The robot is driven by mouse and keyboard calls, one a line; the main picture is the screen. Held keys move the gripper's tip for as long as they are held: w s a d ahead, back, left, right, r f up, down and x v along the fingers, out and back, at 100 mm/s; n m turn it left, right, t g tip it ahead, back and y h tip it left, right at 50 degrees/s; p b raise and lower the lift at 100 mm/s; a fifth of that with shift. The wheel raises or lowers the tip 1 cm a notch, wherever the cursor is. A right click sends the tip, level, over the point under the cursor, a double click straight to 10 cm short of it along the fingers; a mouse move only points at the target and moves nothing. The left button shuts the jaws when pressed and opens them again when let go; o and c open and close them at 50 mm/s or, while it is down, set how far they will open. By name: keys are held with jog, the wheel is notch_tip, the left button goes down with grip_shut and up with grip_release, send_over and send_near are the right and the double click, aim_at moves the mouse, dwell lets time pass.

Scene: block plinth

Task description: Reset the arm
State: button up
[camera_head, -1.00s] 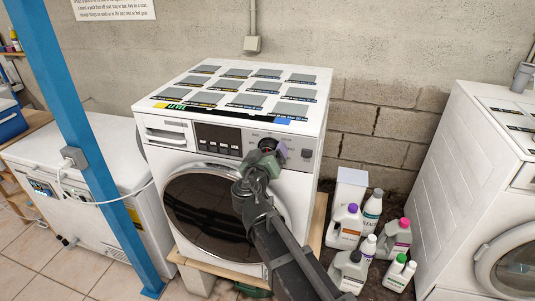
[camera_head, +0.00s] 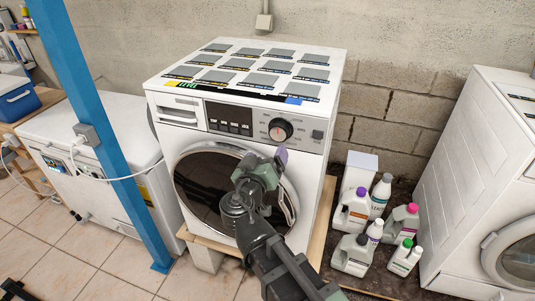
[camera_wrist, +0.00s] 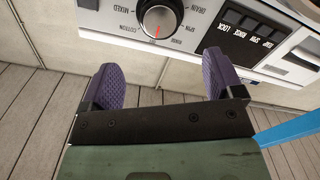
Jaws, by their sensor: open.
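My gripper (camera_head: 271,161) is open and empty in front of the white washing machine (camera_head: 330,130), just below and apart from its round control knob (camera_head: 281,129). In the wrist view, the two purple padded fingers (camera_wrist: 163,70) stand wide apart with nothing between them. The knob (camera_wrist: 160,18) shows beyond them at the top edge, with a red mark on its face and printed labels around it. My forearm crosses in front of the lower right of the machine's round door (camera_head: 208,190) and hides part of it.
Several detergent bottles (camera_head: 352,210) and a white box stand on the floor right of the machine. A second white machine (camera_head: 470,180) is at the far right. A blue post (camera_head: 100,120) and a white chest (camera_head: 110,160) are at left. Tiled floor lies in front.

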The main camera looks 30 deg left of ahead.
jog(key=d+f+g+h, duration=0.6)
jog(key=d+f+g, duration=0.65)
jog(key=d, duration=0.65)
jog(key=d+f+m+g+y, duration=0.1)
jog(key=d+f+m+g, duration=0.1)
jog(key=d, duration=1)
jog(key=s+d+f+m+g+y, duration=0.1)
jog(key=d+m, duration=0.4)
jog(key=d, duration=0.7)
jog(key=shift+s+f+g+y, duration=0.2)
jog(key=shift+f+g+y, duration=0.55)
jog(key=shift+g, duration=0.4)
